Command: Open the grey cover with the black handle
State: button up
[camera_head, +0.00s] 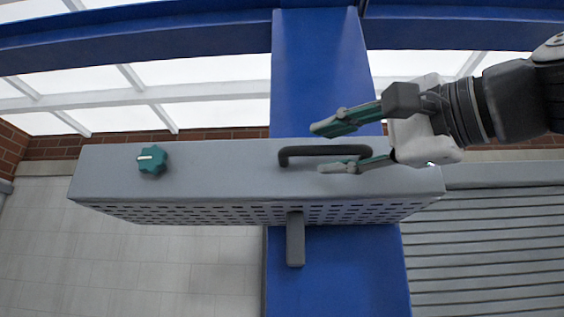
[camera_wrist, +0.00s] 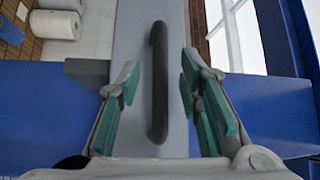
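The grey cover (camera_head: 220,177) is a long box with a perforated underside, set across a blue upright. Its black handle (camera_head: 325,149) is on the front face, right of the middle; it also shows in the wrist view (camera_wrist: 158,85). My gripper (camera_head: 326,148) is at the handle's right end in the head view. It is open, with teal finger pads. In the wrist view the handle runs between the two fingers (camera_wrist: 159,88), with a gap on each side. I see no contact. In both views the cover looks closed, though its hinge is not visible.
A teal knob (camera_head: 152,160) sits on the cover's left part. A dark grey bar (camera_head: 295,240) hangs below the cover in front of the blue upright (camera_head: 335,280). A grey slatted panel (camera_head: 490,240) lies to the right. White rolls (camera_wrist: 56,24) show in the wrist view.

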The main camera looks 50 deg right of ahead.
aim_at(326, 150)
jog(key=shift+w+d+r, duration=0.1)
jog(key=shift+w, duration=0.65)
jog(key=shift+w+d+r, duration=0.1)
jog(key=shift+w, duration=0.65)
grip_shut()
